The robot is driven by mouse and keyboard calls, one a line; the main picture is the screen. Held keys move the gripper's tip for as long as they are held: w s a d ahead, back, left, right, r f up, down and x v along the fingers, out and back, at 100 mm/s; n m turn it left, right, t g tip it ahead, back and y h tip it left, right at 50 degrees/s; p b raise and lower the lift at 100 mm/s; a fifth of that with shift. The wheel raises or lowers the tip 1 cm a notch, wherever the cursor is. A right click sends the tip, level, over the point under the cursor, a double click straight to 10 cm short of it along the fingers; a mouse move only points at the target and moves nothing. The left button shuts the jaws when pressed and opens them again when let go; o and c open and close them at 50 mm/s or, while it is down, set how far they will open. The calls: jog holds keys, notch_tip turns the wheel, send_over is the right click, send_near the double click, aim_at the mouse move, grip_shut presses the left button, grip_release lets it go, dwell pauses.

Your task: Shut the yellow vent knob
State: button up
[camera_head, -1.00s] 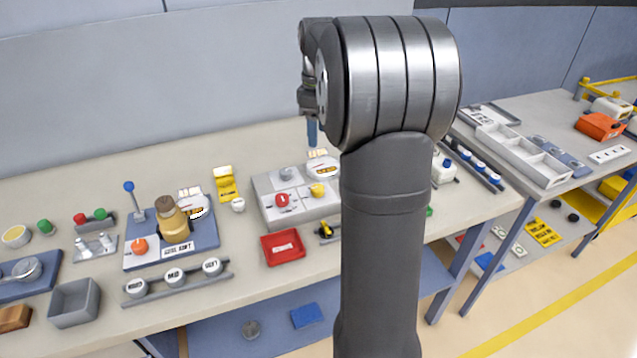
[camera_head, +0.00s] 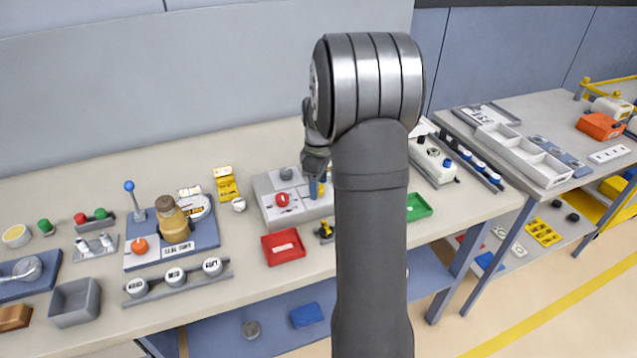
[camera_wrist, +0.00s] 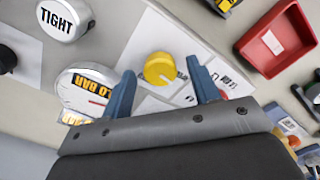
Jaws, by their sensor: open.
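The yellow vent knob (camera_wrist: 160,68) is round and stands on a white-labelled panel in the wrist view. My gripper (camera_wrist: 161,77) is open, with one blue finger on each side of the knob and a gap on both sides. Whether the fingertips reach down to the knob's height I cannot tell. In the head view my gripper (camera_head: 316,186) is over the right part of the grey panel (camera_head: 264,196). Only a sliver of yellow shows there; the knob is mostly hidden by the fingers and arm.
A white round piece marked TIGHT (camera_wrist: 62,18) is farther left. A red knob (camera_head: 282,199) shares the panel, and a red tray (camera_head: 284,248) lies in front of it.

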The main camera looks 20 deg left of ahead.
jog(key=c, duration=1)
jog(key=shift+m, duration=0.4)
jog(key=m, duration=1.1)
jog(key=shift+a+m, duration=0.1)
jog(key=shift+m, duration=2)
